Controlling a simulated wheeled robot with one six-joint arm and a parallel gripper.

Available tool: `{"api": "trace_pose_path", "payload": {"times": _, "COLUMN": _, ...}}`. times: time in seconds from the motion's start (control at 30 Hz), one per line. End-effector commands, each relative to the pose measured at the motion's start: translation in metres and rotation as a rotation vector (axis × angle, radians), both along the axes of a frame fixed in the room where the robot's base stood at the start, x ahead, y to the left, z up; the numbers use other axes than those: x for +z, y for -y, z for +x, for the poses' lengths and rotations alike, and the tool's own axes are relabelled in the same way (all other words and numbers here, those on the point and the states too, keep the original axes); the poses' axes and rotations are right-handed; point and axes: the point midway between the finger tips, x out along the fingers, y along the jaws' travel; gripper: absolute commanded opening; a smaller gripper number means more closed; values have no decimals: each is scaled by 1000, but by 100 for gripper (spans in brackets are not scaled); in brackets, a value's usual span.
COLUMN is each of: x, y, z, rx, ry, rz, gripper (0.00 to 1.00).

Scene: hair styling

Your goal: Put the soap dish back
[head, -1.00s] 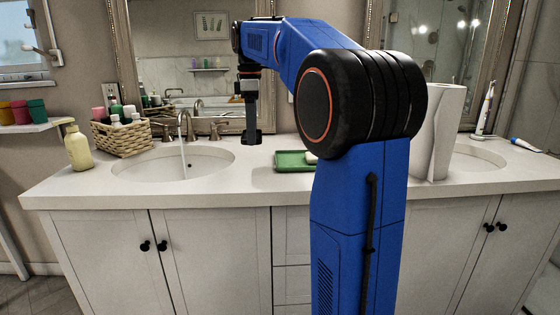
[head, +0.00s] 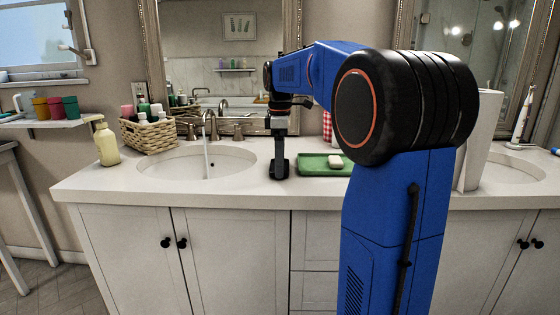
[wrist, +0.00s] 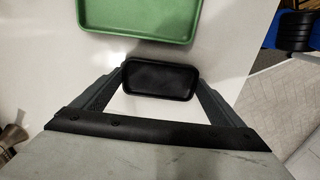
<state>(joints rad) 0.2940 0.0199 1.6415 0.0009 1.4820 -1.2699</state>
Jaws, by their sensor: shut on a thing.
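The soap dish (wrist: 160,79) is a small black tray with rounded corners. In the wrist view it sits between the two fingers of my gripper (wrist: 160,92), which is shut on it. In the head view my gripper (head: 279,170) points down close to the counter, between the left sink and the green tray (head: 311,170). The dish can hardly be told from the dark fingers there. I cannot tell if the dish touches the counter. The green tray also shows in the wrist view (wrist: 140,24), just beyond the dish and apart from it. A white soap bar (head: 335,162) lies on the tray.
The left sink (head: 185,163) has its tap (head: 210,125) running. A wicker basket (head: 150,136) of bottles and a yellow soap bottle (head: 106,145) stand at its left. A paper roll (head: 478,140) stands at the right. The counter's front edge is close.

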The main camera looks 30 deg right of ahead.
Motion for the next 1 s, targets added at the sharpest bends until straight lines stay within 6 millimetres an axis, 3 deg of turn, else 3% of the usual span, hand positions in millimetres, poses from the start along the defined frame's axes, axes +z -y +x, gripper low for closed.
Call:
{"api": "trace_pose_path", "payload": {"times": 0.37, "x": -4, "y": 0, "z": 0, "rx": 0, "ry": 1, "rz": -1, "gripper": 68}}
{"api": "trace_pose_path", "payload": {"times": 0.4, "x": -4, "y": 0, "z": 0, "rx": 0, "ry": 1, "rz": -1, "gripper": 100}}
{"api": "trace_pose_path", "payload": {"times": 0.77, "x": 4, "y": 0, "z": 0, "rx": 0, "ry": 1, "rz": -1, "gripper": 100}}
{"api": "trace_pose_path", "payload": {"times": 1.0, "x": 41, "y": 0, "z": 1, "rx": 0, "ry": 3, "rz": -1, "gripper": 100}}
